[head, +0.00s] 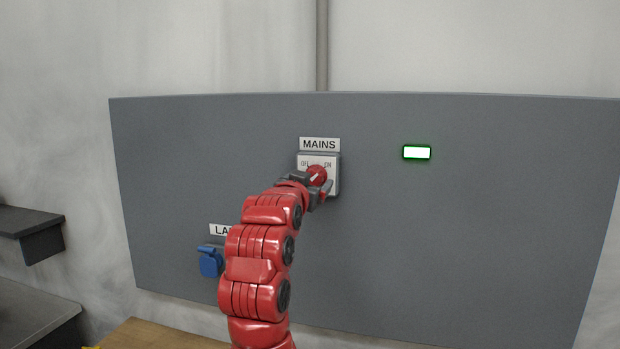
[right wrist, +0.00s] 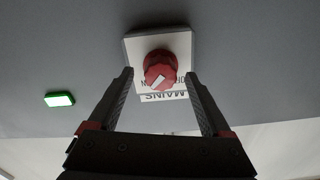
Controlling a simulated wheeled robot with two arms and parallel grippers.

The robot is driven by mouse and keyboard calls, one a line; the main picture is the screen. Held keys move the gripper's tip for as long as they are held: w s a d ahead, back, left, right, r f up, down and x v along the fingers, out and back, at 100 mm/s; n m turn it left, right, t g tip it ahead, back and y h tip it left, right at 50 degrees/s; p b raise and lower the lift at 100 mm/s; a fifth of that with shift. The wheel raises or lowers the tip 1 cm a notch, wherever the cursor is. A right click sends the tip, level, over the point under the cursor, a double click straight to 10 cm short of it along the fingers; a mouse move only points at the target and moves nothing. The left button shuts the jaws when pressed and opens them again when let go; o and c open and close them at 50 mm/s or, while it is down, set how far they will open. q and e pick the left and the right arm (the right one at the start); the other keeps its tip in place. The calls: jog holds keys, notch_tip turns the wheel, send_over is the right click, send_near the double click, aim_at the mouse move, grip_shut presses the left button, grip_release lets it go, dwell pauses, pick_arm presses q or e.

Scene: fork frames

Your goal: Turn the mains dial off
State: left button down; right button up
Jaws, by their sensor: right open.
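The mains dial (head: 317,174) is a red knob with a white pointer mark on a pale switch plate (head: 333,182), under a MAINS label (head: 319,144). The pointer slants up and right, toward ON. In the right wrist view, which is upside down, the dial (right wrist: 160,68) sits between the fingertips and its mark points down-left. My right gripper (head: 313,183) is open in front of the plate, with one finger on each side of the dial. I cannot tell whether the fingers touch it. The gripper and arm hide part of the plate. My left gripper is not in view.
A green-edged indicator (head: 417,152) glows on the grey panel (head: 480,230), right of the dial. A blue socket cover (head: 210,261) under a partly hidden label is lower left, beside my right arm. Dark shelves (head: 30,220) stand at far left. The panel's right side is clear.

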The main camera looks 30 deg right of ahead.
grip_shut()
dwell(0.4)
